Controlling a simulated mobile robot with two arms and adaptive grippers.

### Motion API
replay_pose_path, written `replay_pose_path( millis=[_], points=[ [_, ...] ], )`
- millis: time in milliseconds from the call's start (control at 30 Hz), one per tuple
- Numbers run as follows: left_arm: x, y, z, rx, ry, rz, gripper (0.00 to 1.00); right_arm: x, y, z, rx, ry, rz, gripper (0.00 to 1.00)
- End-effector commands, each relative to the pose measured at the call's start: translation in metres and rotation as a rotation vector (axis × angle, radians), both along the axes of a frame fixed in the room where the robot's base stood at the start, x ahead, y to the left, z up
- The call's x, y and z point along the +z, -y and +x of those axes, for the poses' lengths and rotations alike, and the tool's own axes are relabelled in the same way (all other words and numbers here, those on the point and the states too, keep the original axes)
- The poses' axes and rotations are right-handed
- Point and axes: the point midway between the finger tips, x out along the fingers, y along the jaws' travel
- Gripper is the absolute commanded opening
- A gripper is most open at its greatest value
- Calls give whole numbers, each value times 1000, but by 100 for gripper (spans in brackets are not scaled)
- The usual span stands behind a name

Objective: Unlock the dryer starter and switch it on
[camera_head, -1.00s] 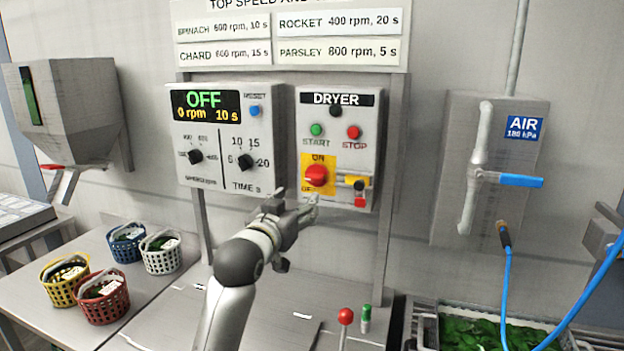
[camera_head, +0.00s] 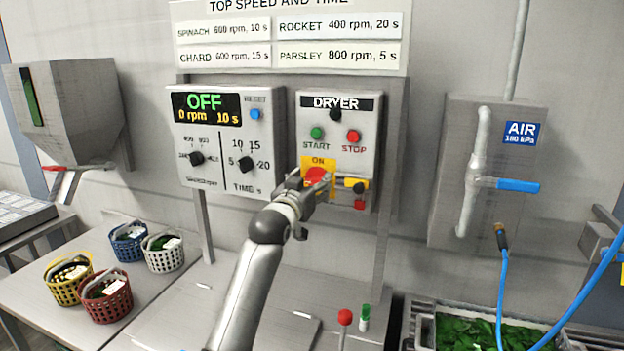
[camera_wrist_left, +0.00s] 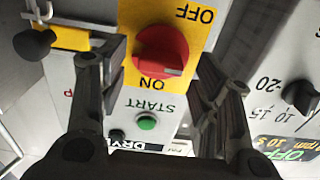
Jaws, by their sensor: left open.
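The dryer starter (camera_head: 367,131) is a grey box with a green START button (camera_head: 316,133) and a red STOP button (camera_head: 353,137). Its red rotary switch (camera_head: 316,174) sits on a yellow ON/OFF plate. A yellow latch with a black knob (camera_head: 359,186) and a red piece below it is right of the switch. My left gripper (camera_head: 318,187) is open in front of the switch and partly hides it. In the left wrist view the red switch (camera_wrist_left: 162,52) shows between the spread fingers, apart from them as far as I can tell. The black knob (camera_wrist_left: 36,42) is beyond one finger.
The speed and time panel (camera_head: 222,165) is left of the starter and reads OFF, 0 rpm, 10 s. Several baskets (camera_head: 163,259) stand on the left table. A red-topped lever (camera_head: 345,318) rises below. An air valve (camera_head: 517,186) is on the right.

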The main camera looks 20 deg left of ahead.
Motion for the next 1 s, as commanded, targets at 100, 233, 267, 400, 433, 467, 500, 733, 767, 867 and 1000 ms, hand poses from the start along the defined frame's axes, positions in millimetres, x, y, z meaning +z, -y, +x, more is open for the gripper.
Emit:
replay_pose_path(
  millis=[100, 233, 267, 400, 433, 467, 500, 733, 767, 867, 1000],
  points=[
    [0, 1, 7, 0, -2, 0, 58, 3, 0, 0, 0, 0, 0, 57],
    [0, 1, 10, 0, 0, 0, 58, 3, 0, 0, 0, 1, 0, 57],
    [0, 1, 10, 0, 0, 0, 58, 3, 0, 0, 0, 1, 0, 57],
    [0, 1, 10, 0, -1, 0, 58, 3, -1, 0, 1, 1, 1, 57],
    [0, 1, 10, 0, -1, 0, 58, 3, -1, 0, 1, 1, 1, 57],
    [0, 1, 10, 0, -1, 0, 58, 3, -1, 0, 1, 1, 1, 57],
    [0, 1, 10, 0, -1, 0, 58, 3, -1, 0, 1, 1, 1, 57],
    [-1, 1, 10, 0, -1, 0, 28, 3, -4, 1, 0, 1, 5, 57],
    [-1, 1, 10, 0, -1, 0, 25, 3, -4, 1, 0, 1, 5, 57],
    [-1, 1, 10, 0, -1, 0, 12, 3, -5, 1, 1, 2, 6, 57],
    [0, 0, 10, 0, -1, 5, 12, 3, -5, 1, 2, 2, 6, 57]
  ],
)
